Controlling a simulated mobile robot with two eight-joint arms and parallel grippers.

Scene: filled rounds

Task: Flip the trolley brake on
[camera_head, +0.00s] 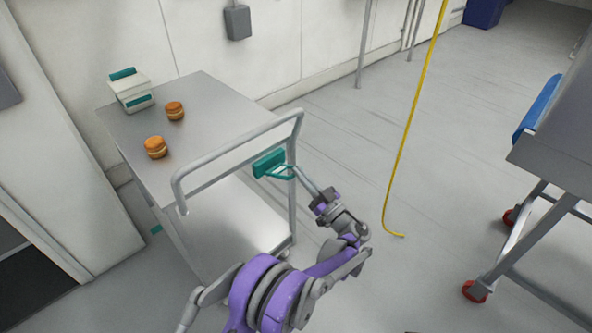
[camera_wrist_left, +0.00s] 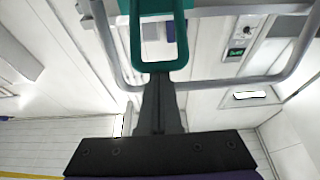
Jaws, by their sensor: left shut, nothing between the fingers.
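The grey metal trolley (camera_head: 190,108) stands at the left in the head view, with its push handle (camera_head: 240,140) facing me. The teal brake (camera_head: 268,162) is a block with a loop-shaped lever, mounted just under the handle. My left gripper (camera_head: 298,170) is shut and empty, with its tip at the lever's right end. In the left wrist view the shut fingers (camera_wrist_left: 160,80) point at the near end of the teal loop (camera_wrist_left: 159,66); tip and loop overlap, and I cannot tell if they touch. My right gripper is out of view.
Two round filled pastries (camera_head: 155,147) (camera_head: 175,110) and a white-and-teal box (camera_head: 130,92) are on the trolley top. A yellow hose (camera_head: 412,120) hangs to the floor at the right. A grey wheeled table (camera_head: 560,150) stands at the far right. The floor between is clear.

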